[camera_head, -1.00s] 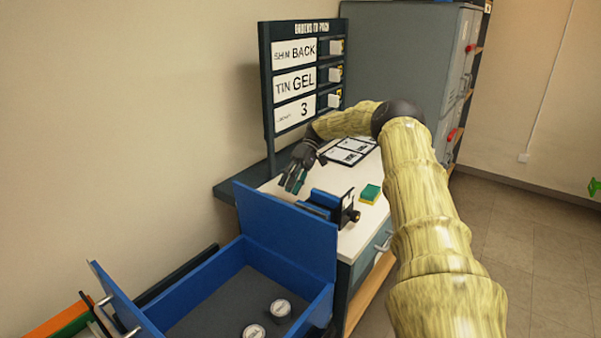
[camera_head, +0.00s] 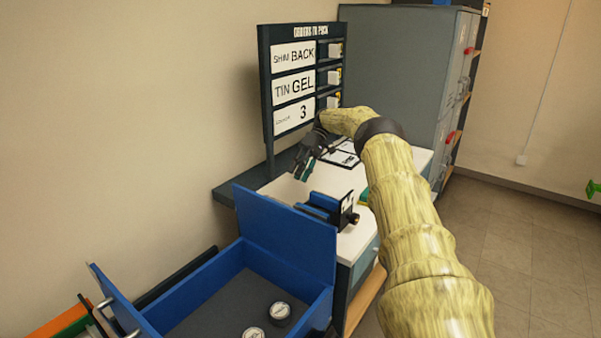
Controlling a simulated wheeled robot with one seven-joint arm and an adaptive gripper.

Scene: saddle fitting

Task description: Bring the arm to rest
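My arm, in a straw-coloured sleeve, reaches from the lower right over the white bench top (camera_head: 290,188). My gripper (camera_head: 303,172) is at its far end, pointing down above the bench, in front of the sign board and behind the blue vise-like fixture (camera_head: 322,205). Its dark, teal-tipped fingers are seen from the side and are small, so I cannot tell whether they are apart. I see nothing clearly held in them.
A sign board (camera_head: 293,85) with several cards stands at the back of the bench. A blue open box (camera_head: 285,240) with two round tins (camera_head: 280,312) is in front. Black-framed cards (camera_head: 343,153) lie beyond my gripper. A grey cabinet (camera_head: 400,60) stands behind.

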